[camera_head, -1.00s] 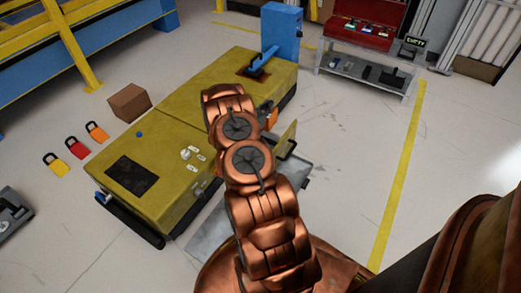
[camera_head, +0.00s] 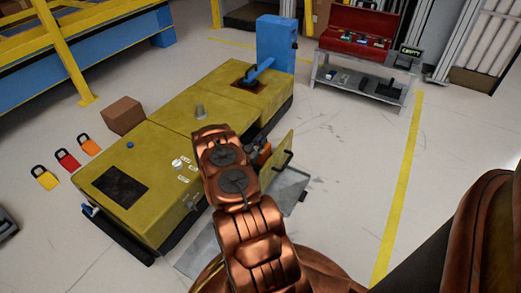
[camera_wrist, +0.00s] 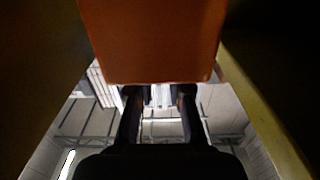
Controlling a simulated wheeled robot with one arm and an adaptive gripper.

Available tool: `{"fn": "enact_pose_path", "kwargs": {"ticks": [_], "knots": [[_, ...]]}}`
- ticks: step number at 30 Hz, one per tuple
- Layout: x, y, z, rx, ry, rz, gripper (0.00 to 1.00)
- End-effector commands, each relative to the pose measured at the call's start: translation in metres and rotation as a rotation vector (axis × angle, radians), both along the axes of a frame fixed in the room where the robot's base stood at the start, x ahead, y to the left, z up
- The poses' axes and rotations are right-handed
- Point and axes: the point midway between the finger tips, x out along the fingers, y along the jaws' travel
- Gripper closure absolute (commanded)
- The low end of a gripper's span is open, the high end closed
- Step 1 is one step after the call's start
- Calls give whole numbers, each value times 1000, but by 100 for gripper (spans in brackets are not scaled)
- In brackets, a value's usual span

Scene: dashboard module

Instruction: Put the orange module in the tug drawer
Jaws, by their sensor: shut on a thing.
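The orange module (camera_wrist: 155,45) fills the upper middle of the wrist view. My gripper (camera_wrist: 160,94) is shut on it, with the two dark fingers at its lower edge. The module is between this front and the tug body. The drawer's inside is mostly hidden, so I cannot tell whether the module touches it.
A grey plate (camera_head: 289,190) lies beside the tug under the drawer. A blue post (camera_head: 276,42) stands at the tug's far end. A brown box (camera_head: 123,115) and several padlocks are on the left. A grey cart (camera_head: 365,78) stands behind. The floor at right is clear.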

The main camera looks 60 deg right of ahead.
Motion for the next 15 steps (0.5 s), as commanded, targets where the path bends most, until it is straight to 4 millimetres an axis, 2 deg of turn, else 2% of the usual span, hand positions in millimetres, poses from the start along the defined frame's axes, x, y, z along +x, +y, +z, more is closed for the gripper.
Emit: {"fn": "enact_pose_path", "kwargs": {"ticks": [9,15], "knots": [[1,-1,-34,-3,-3,0,100],[1,-1,-34,-3,-3,0,100]]}}
